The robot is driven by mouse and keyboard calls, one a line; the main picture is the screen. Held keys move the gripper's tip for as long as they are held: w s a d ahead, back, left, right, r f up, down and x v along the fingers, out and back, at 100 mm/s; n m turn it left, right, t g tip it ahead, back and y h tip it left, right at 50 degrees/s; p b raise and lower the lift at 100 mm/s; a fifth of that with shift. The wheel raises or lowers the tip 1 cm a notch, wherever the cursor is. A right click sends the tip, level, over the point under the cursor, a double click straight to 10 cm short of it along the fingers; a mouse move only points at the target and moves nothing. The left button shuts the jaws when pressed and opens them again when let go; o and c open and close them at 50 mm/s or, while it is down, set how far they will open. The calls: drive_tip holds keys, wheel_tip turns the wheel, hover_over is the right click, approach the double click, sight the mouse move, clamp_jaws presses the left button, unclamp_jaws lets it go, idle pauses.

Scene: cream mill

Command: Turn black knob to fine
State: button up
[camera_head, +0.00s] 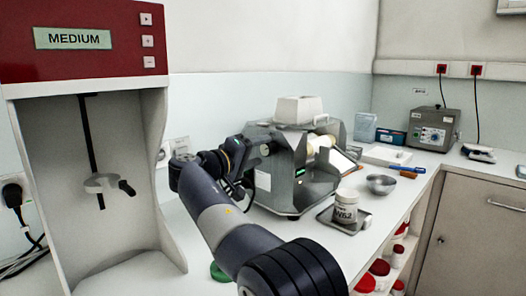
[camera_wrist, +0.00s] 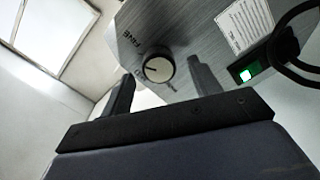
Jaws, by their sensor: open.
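The black knob (camera_wrist: 158,68) shows in the wrist view on the mill's grey metal panel. It has a dark rim, a pale face and a short dark mark towards its left side. Lettering that reads FINE (camera_wrist: 126,38) is on the panel near the knob. My gripper (camera_wrist: 161,76) is open, with one finger to each side of the knob in the picture. I cannot tell whether either finger touches it. In the head view my arm reaches to the left side of the grey mill (camera_head: 285,185), and the knob is not visible there.
A lit green switch (camera_wrist: 246,73) and a dark cable loop (camera_wrist: 283,58) are right of the knob. A jar marked W62 (camera_head: 345,207) and a metal bowl (camera_head: 381,184) stand right of the mill. A red-topped unit labelled MEDIUM (camera_head: 73,38) stands left.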

drive_tip(key=v, duration=0.5)
drive_tip(key=x, duration=0.7)
drive_tip(key=shift+w+d, duration=0.1)
drive_tip(key=shift+d, duration=0.05)
drive_tip(key=shift+w+r, duration=0.15)
drive_tip(key=shift+n+p, duration=0.45)
drive_tip(key=shift+n, duration=0.15)
drive_tip(key=shift+f, duration=0.2)
